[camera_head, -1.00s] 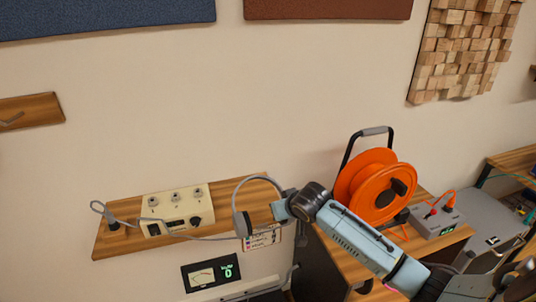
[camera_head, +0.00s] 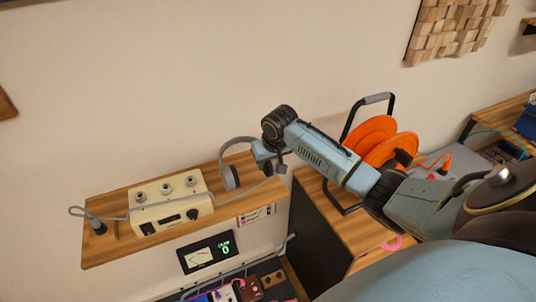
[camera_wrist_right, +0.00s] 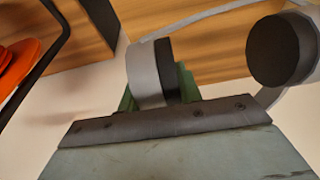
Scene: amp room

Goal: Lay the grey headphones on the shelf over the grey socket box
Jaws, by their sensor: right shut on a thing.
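The grey headphones (camera_head: 229,178) have a thin arched band and dark-padded ear cups. My right gripper (camera_head: 268,160) is shut on one ear cup, holding the headphones by the right end of a wooden shelf (camera_head: 130,250). In the right wrist view, the fingers (camera_wrist_right: 160,85) close around the grey and black cup (camera_wrist_right: 146,75); the other cup (camera_wrist_right: 278,50) hangs free at right. I cannot tell whether the headphones touch this shelf. A grey box with red parts (camera_head: 432,168), partly hidden by my arm, looks like the socket box. My left gripper is out of view.
A cream box with knobs (camera_head: 168,206) stands on the wooden shelf, with a grey cable across it. An orange cable reel (camera_head: 372,133) stands on a wooden cabinet (camera_head: 340,225) behind my right arm.

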